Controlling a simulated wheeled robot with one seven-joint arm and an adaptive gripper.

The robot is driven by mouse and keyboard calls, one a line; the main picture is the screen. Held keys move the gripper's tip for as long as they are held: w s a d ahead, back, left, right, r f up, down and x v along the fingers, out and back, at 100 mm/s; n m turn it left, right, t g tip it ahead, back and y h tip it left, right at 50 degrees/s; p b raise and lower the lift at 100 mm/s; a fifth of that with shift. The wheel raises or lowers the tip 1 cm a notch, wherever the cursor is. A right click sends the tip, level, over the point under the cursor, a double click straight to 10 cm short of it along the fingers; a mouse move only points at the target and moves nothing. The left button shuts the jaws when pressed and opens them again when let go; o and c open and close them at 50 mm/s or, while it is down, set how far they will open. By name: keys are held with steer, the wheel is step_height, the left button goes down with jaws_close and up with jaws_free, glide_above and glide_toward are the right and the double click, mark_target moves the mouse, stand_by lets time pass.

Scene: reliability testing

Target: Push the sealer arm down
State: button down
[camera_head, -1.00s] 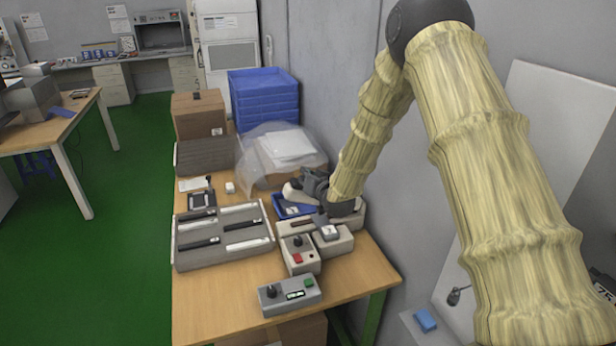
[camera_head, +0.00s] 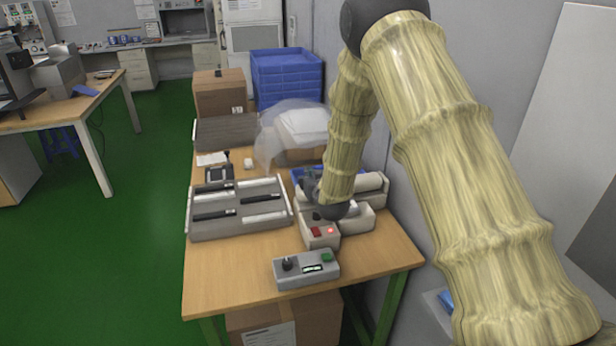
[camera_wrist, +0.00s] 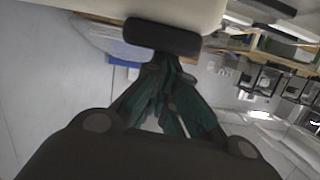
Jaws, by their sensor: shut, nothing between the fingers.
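The sealer is the beige machine at the right of the table, with its body (camera_head: 359,217) partly behind my arm. Its front box has a red switch (camera_head: 316,232) and a lit red lamp (camera_head: 331,230). My gripper (camera_head: 311,183) is shut and empty over the sealer, mostly hidden by my own wrist. In the wrist view the closed dark green fingers (camera_wrist: 163,66) reach up to a dark handle block (camera_wrist: 162,37) on a beige sealer part (camera_wrist: 185,10). They appear to touch the block. The sealer arm's exact angle is hidden in the head view.
A grey tray (camera_head: 190,226) with black and white strips lies left of the sealer. A grey control box (camera_head: 279,276) stands in front. Clear plastic bags (camera_head: 268,140), blue crates (camera_head: 318,75) and a cardboard box (camera_head: 203,92) are behind. The wall is close on the right.

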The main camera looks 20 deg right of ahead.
steer(key=shift+s+a+f, duration=0.25)
steer(key=shift+s+f, duration=0.1)
steer(key=shift+f, duration=0.3)
step_height(320, 180, up, 5)
steer(key=shift+p, duration=0.9)
steer(key=b+v, duration=0.2)
steer(key=v, duration=0.7)
steer(key=shift+s+r+b, duration=0.15)
steer(key=shift+r+b, duration=0.15)
steer(key=shift+b, duration=0.05)
steer(key=shift+d, duration=0.1)
